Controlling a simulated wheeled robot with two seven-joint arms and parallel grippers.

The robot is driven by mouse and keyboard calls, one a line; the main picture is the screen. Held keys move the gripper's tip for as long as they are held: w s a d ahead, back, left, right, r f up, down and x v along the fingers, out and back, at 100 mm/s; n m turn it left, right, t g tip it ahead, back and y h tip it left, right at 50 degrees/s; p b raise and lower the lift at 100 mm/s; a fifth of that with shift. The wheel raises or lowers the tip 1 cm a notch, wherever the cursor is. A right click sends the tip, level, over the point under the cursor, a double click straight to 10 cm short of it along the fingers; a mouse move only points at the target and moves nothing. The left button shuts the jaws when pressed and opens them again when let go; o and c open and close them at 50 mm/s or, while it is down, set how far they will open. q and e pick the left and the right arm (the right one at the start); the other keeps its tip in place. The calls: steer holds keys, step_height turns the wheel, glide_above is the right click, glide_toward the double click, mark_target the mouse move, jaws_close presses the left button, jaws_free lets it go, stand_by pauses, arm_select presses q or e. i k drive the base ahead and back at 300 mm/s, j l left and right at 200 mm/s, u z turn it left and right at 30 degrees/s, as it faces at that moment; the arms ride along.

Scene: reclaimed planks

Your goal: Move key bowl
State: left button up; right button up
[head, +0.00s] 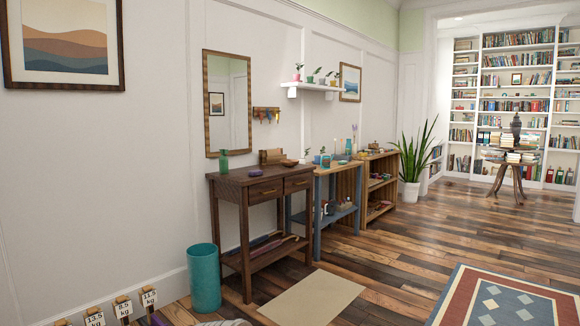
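A small brown bowl (289,162), likely the key bowl, sits on top of the dark wooden console table (240,183) near its far right corner. It is small in the picture and I cannot tell whether anything lies in it. A wooden box-like item (271,156) stands just left of the bowl, and a green glass bottle (223,164) stands near the table's left end. Neither of my grippers shows in the head view.
A teal bin (203,277) stands at the table's left front leg. A beige mat (312,296) lies before the table. A blue side table (327,196) and a wooden shelf (378,186) continue along the wall. A patterned rug (508,300) lies right; wood floor between is clear.

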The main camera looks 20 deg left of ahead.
mark_target(290, 164)
steer(key=i, duration=1)
steer(key=i+j+u, duration=0.15)
steer(key=i, duration=0.8)
steer(key=i+l, duration=0.15)
steer(key=i, duration=0.85)
steer(key=i+l+u, duration=0.15)
steer(key=i, duration=0.8)
